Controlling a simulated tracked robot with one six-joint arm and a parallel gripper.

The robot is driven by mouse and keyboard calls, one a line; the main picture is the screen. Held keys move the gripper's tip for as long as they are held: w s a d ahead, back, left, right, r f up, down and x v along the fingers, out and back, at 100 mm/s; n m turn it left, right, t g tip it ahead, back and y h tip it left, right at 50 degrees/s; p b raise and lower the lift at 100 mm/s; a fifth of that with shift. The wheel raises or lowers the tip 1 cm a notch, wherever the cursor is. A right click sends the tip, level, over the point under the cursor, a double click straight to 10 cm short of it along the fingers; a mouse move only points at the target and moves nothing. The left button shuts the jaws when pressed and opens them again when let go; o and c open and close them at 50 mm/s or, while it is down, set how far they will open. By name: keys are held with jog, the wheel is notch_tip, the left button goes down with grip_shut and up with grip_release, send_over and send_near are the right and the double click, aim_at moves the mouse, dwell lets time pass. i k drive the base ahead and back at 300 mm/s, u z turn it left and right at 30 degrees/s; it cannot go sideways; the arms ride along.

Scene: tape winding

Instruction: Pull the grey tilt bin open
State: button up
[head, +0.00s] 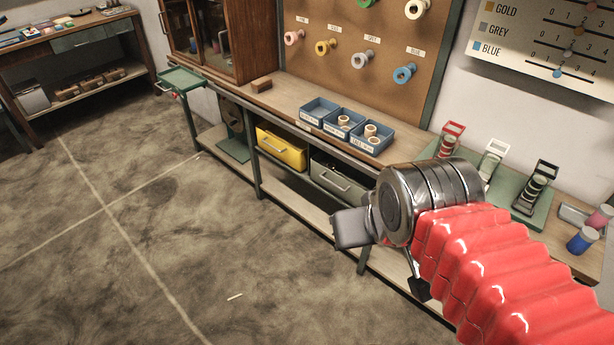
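The grey tilt bin (346,173) hangs under the workbench top, to the right of the yellow bin. Its pale bar handle (333,183) shows on the lower part of its front. Its right edge is close to my gripper in the picture, and I cannot tell exactly how far it is tilted. My gripper (386,258) is in front of the bench, below and to the right of the bin. Its two dark fingers stand well apart, with nothing seen between them. It does not appear to touch the handle.
The yellow bin (281,149) hangs left of the grey one. Blue trays (372,146), two with pale rolls, stand on the bench (286,96). A green board (498,196) with tape stands is at the right. A green shelf (182,79) juts out at the left end.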

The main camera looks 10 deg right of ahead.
aim_at(348, 183)
jog(key=u, duration=0.4)
jog(key=i, duration=0.95)
jog(key=u, duration=0.2)
